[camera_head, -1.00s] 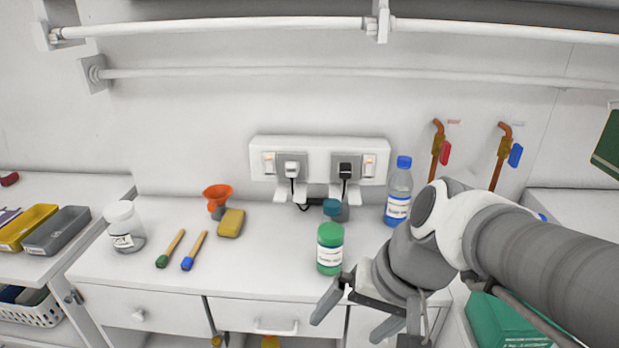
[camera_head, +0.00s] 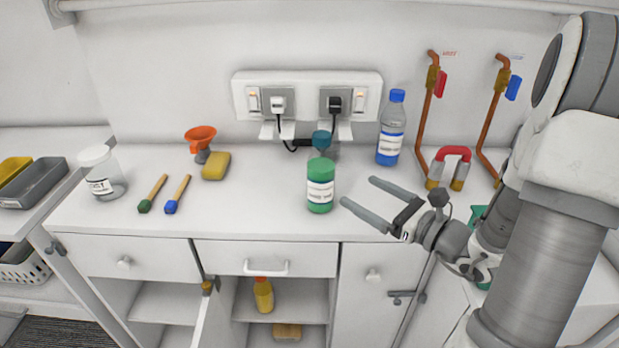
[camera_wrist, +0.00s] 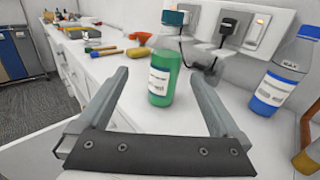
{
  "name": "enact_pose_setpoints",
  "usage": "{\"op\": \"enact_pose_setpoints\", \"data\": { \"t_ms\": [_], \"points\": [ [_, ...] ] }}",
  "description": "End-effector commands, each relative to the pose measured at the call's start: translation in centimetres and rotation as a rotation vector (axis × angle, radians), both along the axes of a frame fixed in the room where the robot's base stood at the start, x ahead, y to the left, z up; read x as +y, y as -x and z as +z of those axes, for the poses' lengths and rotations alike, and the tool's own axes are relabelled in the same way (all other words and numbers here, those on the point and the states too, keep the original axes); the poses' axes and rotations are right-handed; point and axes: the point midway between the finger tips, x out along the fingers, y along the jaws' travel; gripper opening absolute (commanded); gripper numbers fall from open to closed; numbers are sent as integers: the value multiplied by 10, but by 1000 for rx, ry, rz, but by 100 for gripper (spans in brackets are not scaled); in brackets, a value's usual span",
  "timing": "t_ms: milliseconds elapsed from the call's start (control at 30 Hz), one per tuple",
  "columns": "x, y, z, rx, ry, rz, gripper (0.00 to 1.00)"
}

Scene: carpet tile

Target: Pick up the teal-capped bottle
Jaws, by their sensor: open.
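The teal-capped bottle (camera_head: 321,140) stands on the white counter near the wall, under the socket panel. A green jar with a white label (camera_head: 320,186) stands in front of it and hides most of its body. In the wrist view its teal cap (camera_wrist: 175,18) shows above and behind the green jar (camera_wrist: 164,76). My gripper (camera_head: 360,192) is open and empty, just right of the green jar near the counter's front edge. In the wrist view the jar appears between the spread fingers, ahead of them; I see no contact.
A blue-capped bottle (camera_head: 391,128) stands to the right, beside a red-handled object (camera_head: 452,160). The socket panel (camera_head: 307,96) with plugs and cables is behind. A sponge (camera_head: 216,166), orange funnel (camera_head: 200,140), two brushes and a white-lidded jar (camera_head: 101,172) lie left.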

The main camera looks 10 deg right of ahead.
Motion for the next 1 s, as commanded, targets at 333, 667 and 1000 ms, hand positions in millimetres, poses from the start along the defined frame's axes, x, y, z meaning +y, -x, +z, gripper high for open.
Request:
{"op": "enact_pose_setpoints", "data": {
  "t_ms": [333,667,1000],
  "points": [
    [15,-38,-3,3,-29,-31,100],
    [50,-93,-4,4,-27,-33,100],
    [65,-119,-6,4,-27,-34,100]
  ]
}}
